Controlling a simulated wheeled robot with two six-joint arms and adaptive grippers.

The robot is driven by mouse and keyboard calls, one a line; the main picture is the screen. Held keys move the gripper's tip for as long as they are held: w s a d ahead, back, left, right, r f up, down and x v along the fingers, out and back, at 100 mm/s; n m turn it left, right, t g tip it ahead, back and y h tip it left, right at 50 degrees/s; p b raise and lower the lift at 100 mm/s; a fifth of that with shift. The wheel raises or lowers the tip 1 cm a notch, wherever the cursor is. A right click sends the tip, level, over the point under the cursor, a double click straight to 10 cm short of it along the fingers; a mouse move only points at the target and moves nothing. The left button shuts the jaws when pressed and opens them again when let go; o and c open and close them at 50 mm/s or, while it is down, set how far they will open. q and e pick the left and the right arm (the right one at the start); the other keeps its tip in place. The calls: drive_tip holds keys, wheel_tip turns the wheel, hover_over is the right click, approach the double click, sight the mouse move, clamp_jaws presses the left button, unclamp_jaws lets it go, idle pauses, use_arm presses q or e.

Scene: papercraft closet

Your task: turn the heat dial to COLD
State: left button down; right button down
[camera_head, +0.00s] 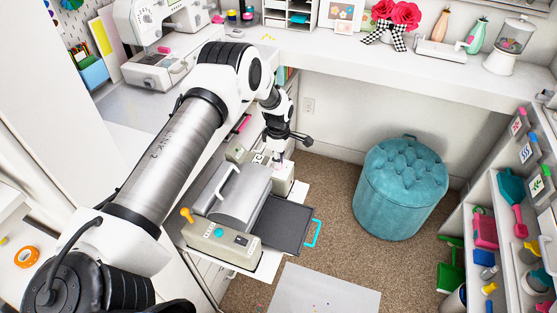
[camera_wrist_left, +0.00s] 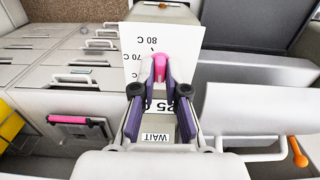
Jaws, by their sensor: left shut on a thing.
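My left gripper (camera_wrist_left: 160,80) is shut on the pink knob of the heat dial (camera_wrist_left: 160,64). The knob shows between its purple fingers. The white dial plate (camera_wrist_left: 137,72) reads 80 C and 70 C upside down, with a label ending in 25 partly hidden by the fingers. A WAIT label shows below them. I see no COLD mark. In the head view the left gripper (camera_head: 281,157) points down at the far end of the grey press (camera_head: 236,200), and the knob is hidden there. My right gripper is not in view.
The press has a curved lid handle, an orange-tipped lever (camera_head: 187,215), a teal button (camera_head: 241,240) and a dark tray (camera_head: 283,222) with a cyan handle. A teal stool (camera_head: 402,190) stands right on the carpet. A sewing machine (camera_head: 155,45) stands behind my arm.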

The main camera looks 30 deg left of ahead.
use_arm(q)
drive_tip(key=shift+s+f, duration=0.2)
drive_tip(key=c, duration=1.4)
unclamp_jaws()
drive_tip(key=shift+o, duration=1)
drive_tip(key=shift+w, duration=0.15)
wheel_tip(320, 180, up, 12)
